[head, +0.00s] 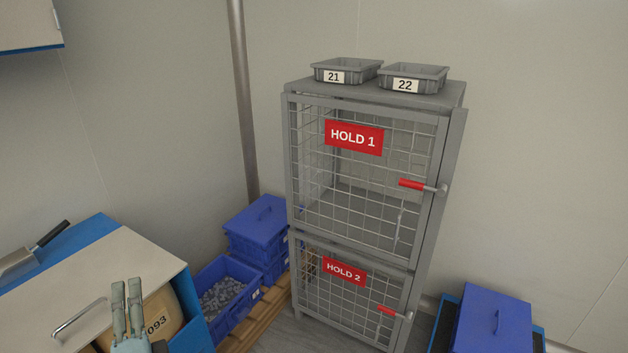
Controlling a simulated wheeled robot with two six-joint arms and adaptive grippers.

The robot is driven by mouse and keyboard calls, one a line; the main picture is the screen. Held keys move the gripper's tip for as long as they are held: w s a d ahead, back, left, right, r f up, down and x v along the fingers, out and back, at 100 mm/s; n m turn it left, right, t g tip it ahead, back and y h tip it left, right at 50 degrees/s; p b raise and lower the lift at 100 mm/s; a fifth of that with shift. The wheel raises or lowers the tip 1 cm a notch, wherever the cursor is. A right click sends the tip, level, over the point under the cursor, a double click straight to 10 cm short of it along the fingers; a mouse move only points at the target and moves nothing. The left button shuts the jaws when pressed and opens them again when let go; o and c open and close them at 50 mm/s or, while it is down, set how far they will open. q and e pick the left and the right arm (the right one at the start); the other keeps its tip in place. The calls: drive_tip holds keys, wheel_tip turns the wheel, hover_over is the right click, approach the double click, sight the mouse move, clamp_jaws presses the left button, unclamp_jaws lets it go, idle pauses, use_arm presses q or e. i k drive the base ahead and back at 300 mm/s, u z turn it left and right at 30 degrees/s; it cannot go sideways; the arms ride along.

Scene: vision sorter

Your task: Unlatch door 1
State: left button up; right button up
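Door 1 is the upper wire-mesh door (345,205) of a tall grey cage cabinet and carries a red HOLD 1 sign (354,138). It looks closed in its frame. Its latch (412,184) has a red handle lying roughly level near the door's right edge, with a grey round end on the frame post. My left gripper (126,284) is at the bottom left, fingers pointing up, far from the latch and touching nothing I can make out. Its two fingers show close together with a narrow gap; how far open they are is unclear. My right gripper is out of view.
The lower door (345,300) has a HOLD 2 sign and a similar red latch (387,311). Grey bins 21 (347,70) and 22 (412,78) stand on the cabinet. Blue crates (257,235) sit at its left, a blue box (492,320) at its right. A blue-edged cabinet (85,270) fills the lower left.

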sight(442, 190)
drive_tip(key=u, duration=1.3)
drive_tip(key=i, duration=1.35)
drive_tip(key=z, duration=4)
